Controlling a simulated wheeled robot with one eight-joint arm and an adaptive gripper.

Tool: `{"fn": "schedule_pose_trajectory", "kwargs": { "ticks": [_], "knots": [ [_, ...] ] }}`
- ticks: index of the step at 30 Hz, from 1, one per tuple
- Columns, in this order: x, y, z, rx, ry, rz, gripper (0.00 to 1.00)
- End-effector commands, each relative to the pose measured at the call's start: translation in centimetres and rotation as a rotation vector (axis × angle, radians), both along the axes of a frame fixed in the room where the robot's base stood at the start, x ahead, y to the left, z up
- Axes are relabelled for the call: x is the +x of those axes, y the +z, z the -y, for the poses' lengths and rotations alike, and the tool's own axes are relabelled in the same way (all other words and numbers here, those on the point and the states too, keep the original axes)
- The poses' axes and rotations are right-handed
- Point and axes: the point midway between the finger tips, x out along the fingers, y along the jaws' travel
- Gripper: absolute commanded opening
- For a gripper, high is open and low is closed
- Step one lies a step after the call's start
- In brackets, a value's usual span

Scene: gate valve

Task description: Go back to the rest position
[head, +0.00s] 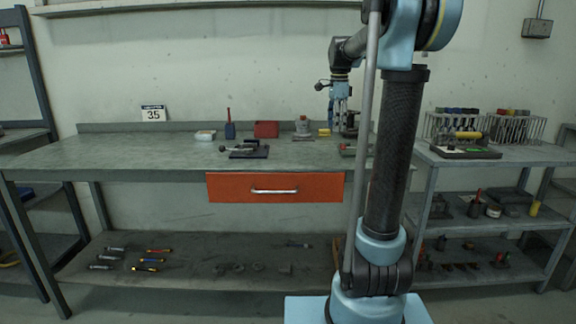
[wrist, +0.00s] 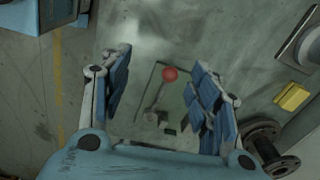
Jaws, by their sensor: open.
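My gripper (head: 338,112) hangs above the right part of the grey workbench (head: 110,152), fingers pointing down. In the wrist view my gripper (wrist: 160,82) is open, with blue pads apart on both sides and nothing held. Between and beyond the fingers, a red round knob (wrist: 170,74) on a thin grey rod lies over a dark green plate (wrist: 177,101) on the bench.
A yellow block (wrist: 292,97) lies right of the gripper. A vise-like tool (head: 249,150), a red bin (head: 266,129) and a blue bottle (head: 230,130) stand on the bench. Below is an orange drawer (head: 270,187), shut. The bench's left part is clear. Racks (head: 455,125) stand at right.

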Motion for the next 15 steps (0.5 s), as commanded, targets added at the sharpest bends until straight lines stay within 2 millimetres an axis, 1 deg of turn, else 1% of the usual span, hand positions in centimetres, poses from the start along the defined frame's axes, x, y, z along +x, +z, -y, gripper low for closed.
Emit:
{"fn": "schedule_pose_trajectory", "kwargs": {
  "ticks": [5,8,11,15],
  "knots": [
    [-2.5,-0.7,0.1,-0.002,0.086,0.011,0.56],
    [-4.3,-1.2,0.1,-0.003,0.150,0.018,0.56],
    [-6.7,-2.1,0.1,-0.007,0.238,0.029,0.56],
    [-10.7,-3.9,0.2,-0.016,0.389,0.046,0.56]
  ]
}}
